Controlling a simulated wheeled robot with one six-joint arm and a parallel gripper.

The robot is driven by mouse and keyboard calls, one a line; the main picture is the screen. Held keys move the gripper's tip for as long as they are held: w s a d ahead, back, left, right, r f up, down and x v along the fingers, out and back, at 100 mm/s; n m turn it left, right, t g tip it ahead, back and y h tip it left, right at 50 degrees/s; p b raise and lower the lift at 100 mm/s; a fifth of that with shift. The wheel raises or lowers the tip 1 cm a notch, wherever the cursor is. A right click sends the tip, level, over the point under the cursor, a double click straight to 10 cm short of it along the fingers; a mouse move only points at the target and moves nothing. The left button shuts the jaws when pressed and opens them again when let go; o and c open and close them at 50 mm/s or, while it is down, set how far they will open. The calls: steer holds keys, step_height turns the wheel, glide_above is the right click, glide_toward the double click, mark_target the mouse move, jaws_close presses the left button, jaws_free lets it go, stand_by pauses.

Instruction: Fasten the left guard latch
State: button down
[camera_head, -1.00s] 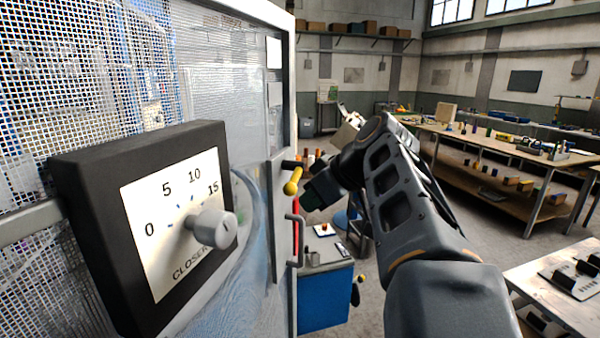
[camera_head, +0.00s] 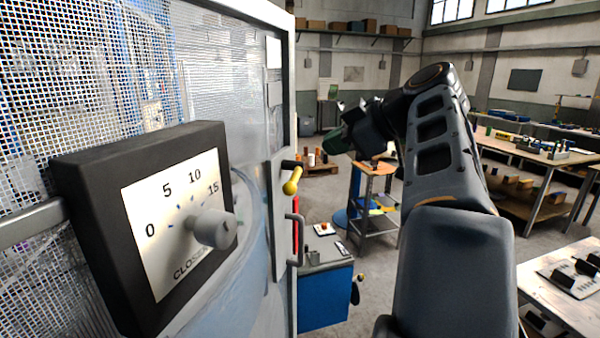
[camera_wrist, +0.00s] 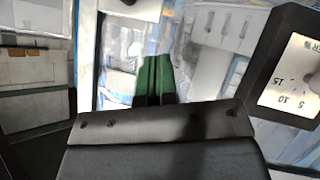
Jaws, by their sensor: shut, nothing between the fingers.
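The latch on the guard door is a small lever with a black pivot and a yellow knob (camera_head: 291,186), at the door's right edge in the head view. The lever hangs down, slightly tilted. My gripper (camera_head: 335,143) is to the right of the latch and a little higher, apart from it. Its green fingers are closed together with nothing between them. They also show in the wrist view (camera_wrist: 155,76). I cannot make out the latch clearly in the wrist view.
A black dial box (camera_head: 95,215) with a grey knob sticks out from the mesh guard at the left. A grey pull handle (camera_head: 299,240) is below the latch. A blue cabinet (camera_head: 325,297) and a small stand (camera_head: 372,205) are behind. A workbench (camera_head: 535,155) is at the right.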

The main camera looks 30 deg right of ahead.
mark_target(300, 172)
steer(key=x, duration=0.3)
steer(key=f+p+x, duration=0.1)
steer(key=x, duration=0.2)
steer(key=d+p+x, duration=0.1)
steer(key=x, duration=0.3)
steer(key=shift+f, duration=0.25)
steer(key=shift+w+f, duration=0.2)
steer(key=shift+f, duration=0.45)
steer(key=shift+f, duration=0.2)
